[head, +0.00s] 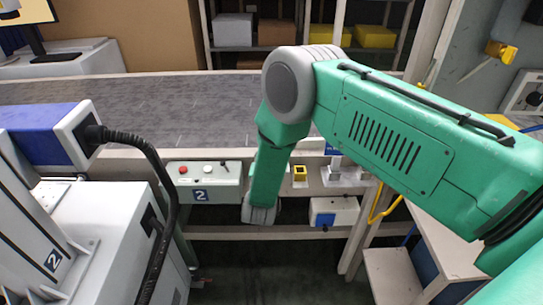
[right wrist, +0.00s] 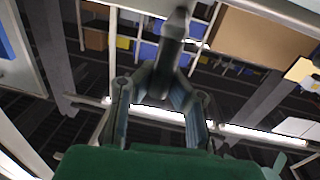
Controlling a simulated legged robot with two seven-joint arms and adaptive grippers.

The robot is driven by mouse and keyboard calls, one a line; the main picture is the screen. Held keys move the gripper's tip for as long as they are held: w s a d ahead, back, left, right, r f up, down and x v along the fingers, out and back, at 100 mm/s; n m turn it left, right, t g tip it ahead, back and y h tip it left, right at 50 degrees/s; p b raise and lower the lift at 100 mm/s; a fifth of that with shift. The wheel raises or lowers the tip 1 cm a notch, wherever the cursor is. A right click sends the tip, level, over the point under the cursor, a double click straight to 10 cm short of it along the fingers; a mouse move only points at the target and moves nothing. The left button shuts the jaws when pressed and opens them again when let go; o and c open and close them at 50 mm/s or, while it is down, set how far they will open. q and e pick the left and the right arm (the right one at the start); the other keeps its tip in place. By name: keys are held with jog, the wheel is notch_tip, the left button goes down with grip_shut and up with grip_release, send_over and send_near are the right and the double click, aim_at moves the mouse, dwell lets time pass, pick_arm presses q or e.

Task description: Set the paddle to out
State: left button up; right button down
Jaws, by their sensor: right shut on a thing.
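In the right wrist view, my right gripper (right wrist: 160,92) is shut on a dark bar with a rounded end, which looks like the paddle (right wrist: 176,28). The bar rises from between the fingertips and leans slightly right. In the head view my green right arm reaches down in front of the conveyor. Its grey wrist end is low at the centre, and the fingers and paddle are hidden there. Whether the paddle stands at in or out cannot be told. My left gripper is in neither view.
A grey conveyor belt (head: 130,97) runs across behind the arm. A control box (head: 203,184) with a red button stands left of the forearm. A yellow block (head: 300,172) and a blue-and-white box (head: 333,212) are to its right. A white machine (head: 95,225) fills the left front.

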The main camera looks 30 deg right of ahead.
jog(key=shift+a+f, duration=0.15)
jog(key=shift+a, duration=0.25)
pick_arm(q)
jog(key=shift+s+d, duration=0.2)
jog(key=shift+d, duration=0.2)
pick_arm(e)
jog(key=shift+a, duration=0.1)
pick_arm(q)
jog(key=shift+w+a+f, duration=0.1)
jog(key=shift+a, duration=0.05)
pick_arm(e)
jog(key=shift+w+a, duration=0.1)
jog(key=shift+a, duration=0.1)
jog(key=c, duration=1.5)
grip_release()
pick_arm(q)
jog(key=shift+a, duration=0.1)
pick_arm(e)
jog(key=shift+v, duration=6)
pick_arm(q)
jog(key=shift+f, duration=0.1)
